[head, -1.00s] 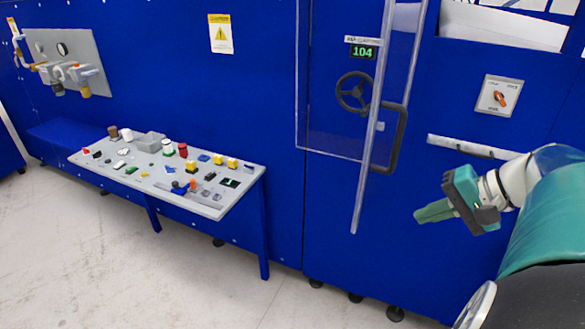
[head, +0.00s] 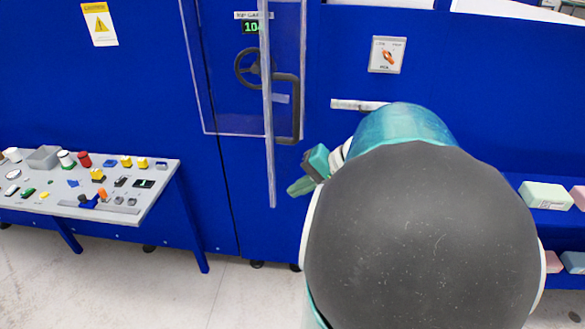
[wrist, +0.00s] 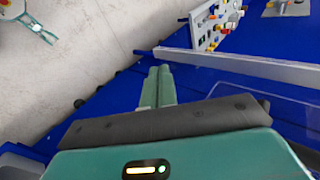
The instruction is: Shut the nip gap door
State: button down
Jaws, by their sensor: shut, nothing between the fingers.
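The nip gap door (head: 268,150) is a clear panel with a pale edge bar. It appears to stand open, out from the blue machine front, with the bar hanging in front of the dark handwheel (head: 246,68) and partly covering the green readout (head: 250,28). A black handle (head: 296,112) shows just right of the bar. My gripper (head: 290,190), green-fingered, is shut and empty, low and just right of the bar's lower end. In the wrist view the fingers (wrist: 158,78) point towards the door's pale edge (wrist: 235,67); I cannot tell whether they touch.
A grey control table (head: 110,195) with several knobs and buttons stands to the left. A rotary switch plate (head: 388,55) is on the wall at right. Coloured foam blocks (head: 545,195) lie on a blue shelf at far right. The pale floor (head: 110,290) in front is clear.

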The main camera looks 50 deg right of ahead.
aim_at(274, 192)
jog(key=shift+w+a+r, duration=0.1)
jog(key=shift+w+a, duration=0.3)
jog(key=shift+w, duration=0.25)
jog(key=shift+w+a, duration=0.35)
jog(key=shift+w, duration=0.25)
